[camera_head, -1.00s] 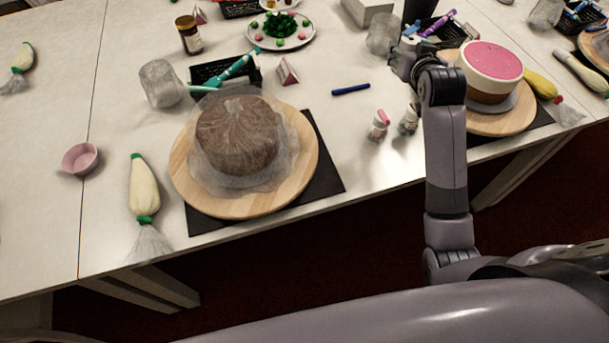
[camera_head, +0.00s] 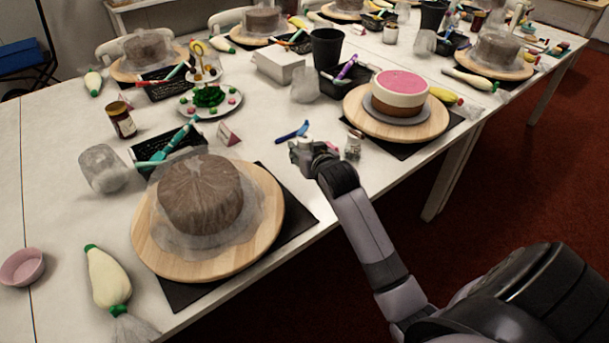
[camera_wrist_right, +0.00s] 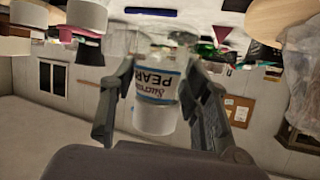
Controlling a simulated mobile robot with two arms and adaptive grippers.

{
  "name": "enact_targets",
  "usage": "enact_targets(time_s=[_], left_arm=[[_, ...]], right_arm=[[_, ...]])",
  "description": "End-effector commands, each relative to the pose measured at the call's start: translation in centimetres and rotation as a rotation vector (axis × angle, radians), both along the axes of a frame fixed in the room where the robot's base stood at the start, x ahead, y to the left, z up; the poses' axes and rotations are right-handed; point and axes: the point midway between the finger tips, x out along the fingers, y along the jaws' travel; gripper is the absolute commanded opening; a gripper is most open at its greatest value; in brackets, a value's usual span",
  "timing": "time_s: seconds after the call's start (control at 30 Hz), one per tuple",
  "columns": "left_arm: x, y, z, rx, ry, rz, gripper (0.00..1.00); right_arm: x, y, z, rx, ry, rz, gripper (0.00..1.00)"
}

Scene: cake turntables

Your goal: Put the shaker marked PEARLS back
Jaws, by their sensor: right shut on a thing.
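The shaker marked PEARLS (camera_wrist_right: 157,88) shows in the right wrist view, white with a blue-edged label. It sits between both fingers of my right gripper (camera_wrist_right: 160,105), which is shut on it. In the head view my right gripper (camera_head: 303,150) is above the table's front part, left of another small shaker (camera_head: 353,146). The held shaker is mostly hidden there by the gripper. A pink-topped item beside my wrist is partly hidden. My left gripper is not in view.
A wrapped cake on a wooden turntable (camera_head: 148,258) stands front left. A pink-topped cake (camera_head: 401,92) stands on another turntable to the right. A blue pen (camera_head: 292,132) lies just behind my gripper.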

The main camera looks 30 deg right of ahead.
Motion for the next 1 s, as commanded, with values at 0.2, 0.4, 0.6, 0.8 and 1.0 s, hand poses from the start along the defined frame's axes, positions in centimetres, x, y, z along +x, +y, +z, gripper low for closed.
enact_targets(time_s=[0.2, 0.4, 0.6, 0.8, 1.0], left_arm=[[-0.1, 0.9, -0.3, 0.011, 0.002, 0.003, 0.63], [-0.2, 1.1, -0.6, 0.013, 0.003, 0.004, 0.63], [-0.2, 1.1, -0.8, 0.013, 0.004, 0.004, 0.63], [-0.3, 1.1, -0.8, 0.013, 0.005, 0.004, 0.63], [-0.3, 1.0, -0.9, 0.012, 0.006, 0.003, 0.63]], right_arm=[[0.0, 0.0, -3.5, -0.001, -0.001, -0.001, 0.09], [0.0, 0.0, -5.7, 0.001, 0.002, 0.0, 0.09], [0.0, 0.0, -8.0, -0.001, -0.002, 0.0, 0.09], [0.0, 0.0, -8.0, -0.001, -0.004, 0.0, 0.09], [0.0, 0.0, -8.4, -0.001, -0.003, 0.0, 0.09]])
